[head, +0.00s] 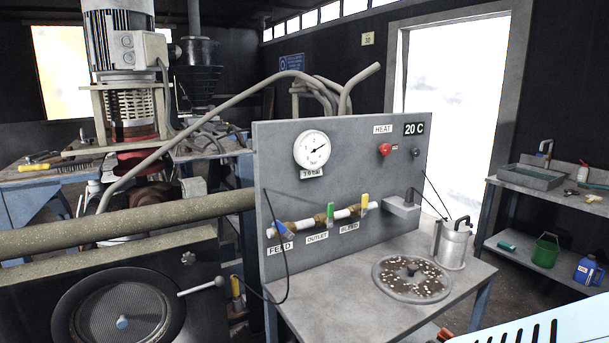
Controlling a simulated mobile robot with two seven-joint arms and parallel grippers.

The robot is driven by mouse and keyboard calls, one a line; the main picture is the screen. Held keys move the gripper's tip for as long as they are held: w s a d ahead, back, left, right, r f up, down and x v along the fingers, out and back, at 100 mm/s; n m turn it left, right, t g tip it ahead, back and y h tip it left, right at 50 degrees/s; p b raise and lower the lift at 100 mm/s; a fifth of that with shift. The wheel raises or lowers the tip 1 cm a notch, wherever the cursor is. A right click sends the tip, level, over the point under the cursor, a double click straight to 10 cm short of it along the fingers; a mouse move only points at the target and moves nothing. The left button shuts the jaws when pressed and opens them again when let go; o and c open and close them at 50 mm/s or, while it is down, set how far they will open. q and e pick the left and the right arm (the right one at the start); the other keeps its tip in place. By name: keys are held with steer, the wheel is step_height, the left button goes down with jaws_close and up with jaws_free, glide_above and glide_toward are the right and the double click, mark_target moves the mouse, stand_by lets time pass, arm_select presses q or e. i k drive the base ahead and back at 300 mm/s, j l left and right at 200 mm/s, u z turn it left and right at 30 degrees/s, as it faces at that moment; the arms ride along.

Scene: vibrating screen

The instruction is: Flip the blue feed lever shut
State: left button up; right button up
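The blue feed lever (283,230) sits on the leftmost brass valve of the pipe on the grey panel (350,140), just above the FEED label (280,250). It looks slanted, but it is small and I cannot tell its exact angle. To its right are a green lever (330,211) over the OUTLET label and a yellow lever (364,202) by a third label. Both stand roughly upright across the pipe. Neither of my grippers shows in the head view, and nothing is touching the blue lever.
A dark cable (286,275) hangs by the lever. A round perforated plate (411,277) and a metal can (452,243) stand on the bench below. A thick pipe (130,224) and a round screen (118,312) are at left. A gauge (312,150) is above.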

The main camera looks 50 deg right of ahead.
mark_target(283, 230)
steer(key=z, duration=1.4)
